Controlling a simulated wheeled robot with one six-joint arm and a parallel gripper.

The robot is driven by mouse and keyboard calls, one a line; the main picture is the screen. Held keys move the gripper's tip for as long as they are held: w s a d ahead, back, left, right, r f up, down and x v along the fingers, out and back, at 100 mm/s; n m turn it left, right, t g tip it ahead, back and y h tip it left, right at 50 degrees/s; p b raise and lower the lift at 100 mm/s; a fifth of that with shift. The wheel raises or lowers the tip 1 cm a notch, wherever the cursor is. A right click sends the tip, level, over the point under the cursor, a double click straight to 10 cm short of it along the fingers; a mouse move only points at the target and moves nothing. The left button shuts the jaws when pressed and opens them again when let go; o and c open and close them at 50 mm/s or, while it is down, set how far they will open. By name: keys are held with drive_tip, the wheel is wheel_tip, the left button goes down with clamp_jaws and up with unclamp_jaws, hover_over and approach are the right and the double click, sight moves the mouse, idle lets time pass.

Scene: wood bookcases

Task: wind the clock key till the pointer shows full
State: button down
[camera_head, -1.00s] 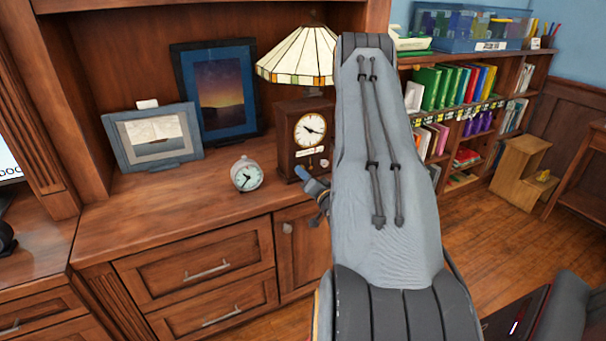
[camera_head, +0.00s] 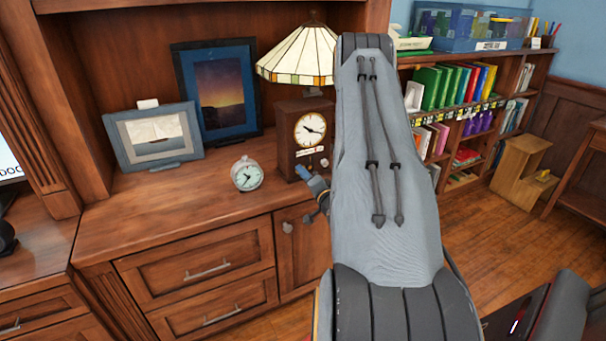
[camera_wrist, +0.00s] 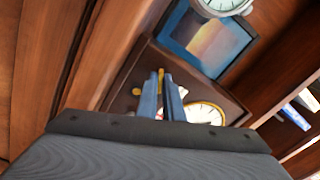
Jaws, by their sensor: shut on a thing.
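The brown wooden clock (camera_head: 292,157) stands upright on the cabinet top, under the lamp. Its round white dial (camera_head: 310,130) has dark hands, and a small light plate sits below it. The plate's pointer is too small to read. My gripper (camera_head: 303,172) is low at the clock's front, partly hidden by my arm. In the wrist view, its two blue fingers (camera_wrist: 162,88) are close together before the clock front, shut on the brass key (camera_wrist: 161,74). The fingers hide most of the key. Part of the white dial (camera_wrist: 205,113) shows beside them.
A small round alarm clock (camera_head: 247,174) stands just left of the wooden clock. A stained-glass lamp (camera_head: 298,58) is close above and behind. Two framed pictures stand further left. The front left of the cabinet top (camera_head: 150,210) is clear.

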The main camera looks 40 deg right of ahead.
drive_tip(key=c, duration=1.9)
unclamp_jaws()
drive_tip(key=shift+c, duration=0.2)
drive_tip(key=shift+s, duration=0.1)
drive_tip(key=b+v, duration=0.1)
drive_tip(key=v, duration=0.6)
drive_tip(key=shift+s, duration=0.35)
